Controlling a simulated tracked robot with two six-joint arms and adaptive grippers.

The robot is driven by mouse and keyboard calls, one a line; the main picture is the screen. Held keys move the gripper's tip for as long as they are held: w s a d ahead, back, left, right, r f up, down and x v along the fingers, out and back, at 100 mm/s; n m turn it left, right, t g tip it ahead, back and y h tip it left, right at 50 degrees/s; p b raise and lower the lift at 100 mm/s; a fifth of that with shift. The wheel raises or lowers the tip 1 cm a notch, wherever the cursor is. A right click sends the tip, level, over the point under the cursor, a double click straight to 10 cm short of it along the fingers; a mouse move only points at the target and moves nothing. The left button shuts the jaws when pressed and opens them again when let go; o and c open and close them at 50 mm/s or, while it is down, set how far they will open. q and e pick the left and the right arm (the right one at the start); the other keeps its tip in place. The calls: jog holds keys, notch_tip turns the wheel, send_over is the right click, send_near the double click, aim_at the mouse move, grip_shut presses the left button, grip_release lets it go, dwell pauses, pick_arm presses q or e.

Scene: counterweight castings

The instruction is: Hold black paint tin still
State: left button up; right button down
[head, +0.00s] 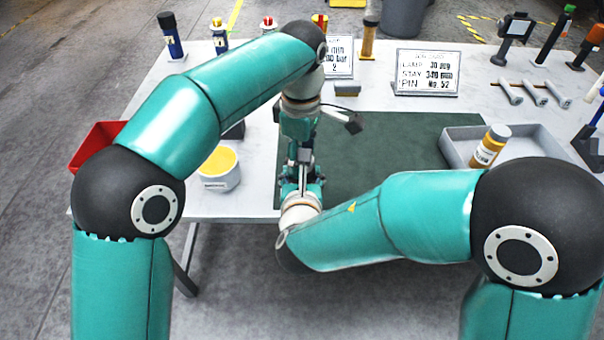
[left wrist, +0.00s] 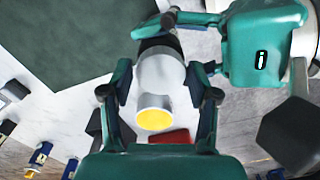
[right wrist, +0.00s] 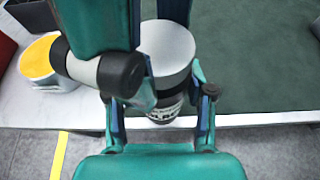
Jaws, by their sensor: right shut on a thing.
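The black paint tin, with a grey lid (right wrist: 168,45) and a white-lettered label (right wrist: 165,108), stands between the fingers of my right gripper (right wrist: 160,95), which is shut on it. In the left wrist view the tin's grey lid (left wrist: 160,72) lies between the spread fingers of my left gripper (left wrist: 160,68); a gap shows beside the lid, so it looks open. In the right wrist view a left-arm part covers the tin's left side. In the head view the arms meet at the mat's left edge and mostly hide the tin.
A white tub of yellow paint (head: 219,168) and a red bin (head: 97,146) stand to the left. A dark green mat (head: 390,150) is mostly clear. Sign cards (head: 427,72) stand behind.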

pick_arm(q)
jog(key=c, duration=0.8)
jog(key=m, duration=0.3)
jog(key=shift+c, duration=0.2)
jog(key=m, duration=0.4)
jog(key=shift+m, duration=0.4)
jog(key=m, duration=0.6)
jog(key=shift+m, duration=0.3)
jog(key=m, duration=0.6)
jog(key=shift+w, duration=0.1)
jog(key=m, duration=0.4)
jog(key=shift+m, duration=0.3)
jog(key=m, duration=0.4)
jog(key=o, duration=1.4)
jog(key=shift+c, duration=0.2)
